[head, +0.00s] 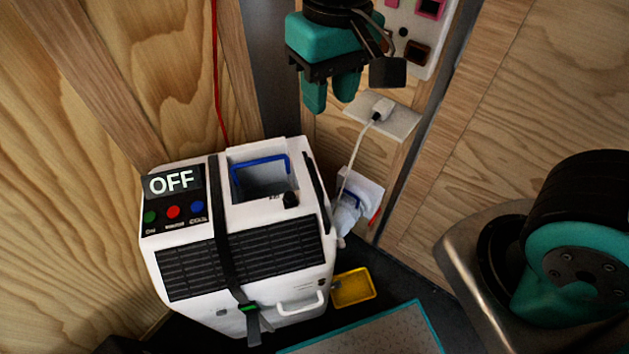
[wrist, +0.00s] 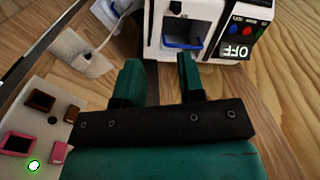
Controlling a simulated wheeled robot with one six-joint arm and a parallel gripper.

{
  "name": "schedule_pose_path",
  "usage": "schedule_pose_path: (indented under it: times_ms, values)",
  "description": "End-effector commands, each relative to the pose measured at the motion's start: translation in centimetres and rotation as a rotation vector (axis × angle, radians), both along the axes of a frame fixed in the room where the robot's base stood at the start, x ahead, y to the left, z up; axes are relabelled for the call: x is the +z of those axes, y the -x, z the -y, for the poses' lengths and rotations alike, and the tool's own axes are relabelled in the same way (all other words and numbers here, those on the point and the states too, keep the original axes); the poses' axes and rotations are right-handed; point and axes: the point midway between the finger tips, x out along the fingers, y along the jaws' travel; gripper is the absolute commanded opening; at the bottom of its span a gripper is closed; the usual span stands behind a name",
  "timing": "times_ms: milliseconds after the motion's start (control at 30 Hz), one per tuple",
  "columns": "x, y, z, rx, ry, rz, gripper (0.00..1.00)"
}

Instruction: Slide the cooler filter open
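The cooler (head: 190,270) is a white box with a black strap, dark front grilles and a panel reading OFF. It stands at the left in the head view and upside down at the top of the wrist view (wrist: 222,72). A blue frame (head: 262,161) lines the back of its open top recess; it also shows in the wrist view (wrist: 182,43). A white handle (head: 300,306) is low on the front. Which part is the filter I cannot tell for sure. My teal gripper (head: 331,100) is open and empty, above and behind the cooler; its fingers (wrist: 158,62) point towards it.
A socket panel (head: 415,35) is on the wall at the upper right. A white and blue item (head: 352,200) sits behind the cooler. A yellow tray (head: 353,287) lies on the floor.

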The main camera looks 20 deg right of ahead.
Motion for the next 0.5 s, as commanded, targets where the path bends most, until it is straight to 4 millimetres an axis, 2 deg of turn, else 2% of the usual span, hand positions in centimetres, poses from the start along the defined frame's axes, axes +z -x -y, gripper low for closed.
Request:
schedule_pose_path:
  times_ms: [33,133,300,500]
  values:
    - [-2.7,-1.4,-1.0,-0.055,0.062,-0.008,0.36]
    - [-5.2,-3.6,-2.3,-0.178,0.164,0.005,0.36]
    - [-7.2,-5.2,-3.5,-0.292,0.249,0.029,0.36]
    - [-9.1,-5.3,-3.1,-0.307,0.260,0.032,0.36]
